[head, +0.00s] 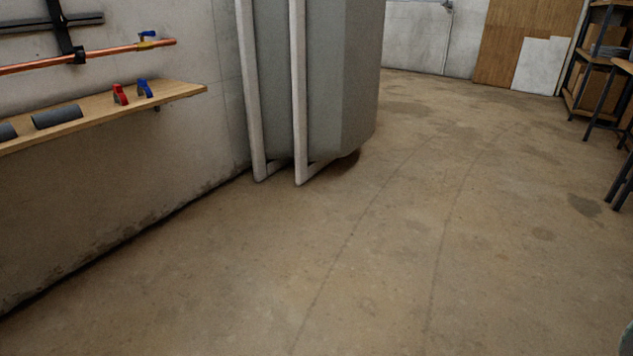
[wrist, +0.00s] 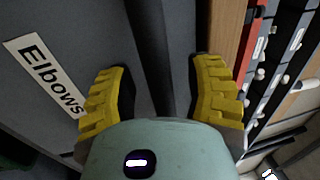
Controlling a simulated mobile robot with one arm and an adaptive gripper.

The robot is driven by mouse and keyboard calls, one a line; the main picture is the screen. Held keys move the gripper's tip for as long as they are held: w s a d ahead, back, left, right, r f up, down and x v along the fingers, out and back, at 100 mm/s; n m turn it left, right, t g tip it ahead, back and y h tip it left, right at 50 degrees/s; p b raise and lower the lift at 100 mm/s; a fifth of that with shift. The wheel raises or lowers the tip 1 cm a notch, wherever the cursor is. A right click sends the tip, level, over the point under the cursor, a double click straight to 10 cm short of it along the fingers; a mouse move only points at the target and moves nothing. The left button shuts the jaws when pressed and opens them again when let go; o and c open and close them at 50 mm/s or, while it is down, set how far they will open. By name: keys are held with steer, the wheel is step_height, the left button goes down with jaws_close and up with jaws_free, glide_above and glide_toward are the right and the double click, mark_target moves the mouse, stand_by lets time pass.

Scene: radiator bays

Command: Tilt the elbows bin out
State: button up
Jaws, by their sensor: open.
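The elbows bin (wrist: 75,28) shows in the wrist view as a dark grey face with a white "Elbows" label (wrist: 45,75) at the left. My gripper (wrist: 162,68) is open, its two yellow fingers apart. A dark bar or rim (wrist: 150,45) runs between the fingers, close to the bin face. I cannot tell whether either finger touches it.
In the wrist view, a wooden panel (wrist: 226,28) and a red edge (wrist: 254,48) stand close by the right finger. The head view shows a wall shelf (head: 178,92), a grey cabinet-like body (head: 350,90) and wide clear floor (head: 400,240).

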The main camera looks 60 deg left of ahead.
jaws_close()
stand_by(0.3)
steer(key=shift+a+f+b, duration=0.15)
steer(key=shift+b, duration=0.15)
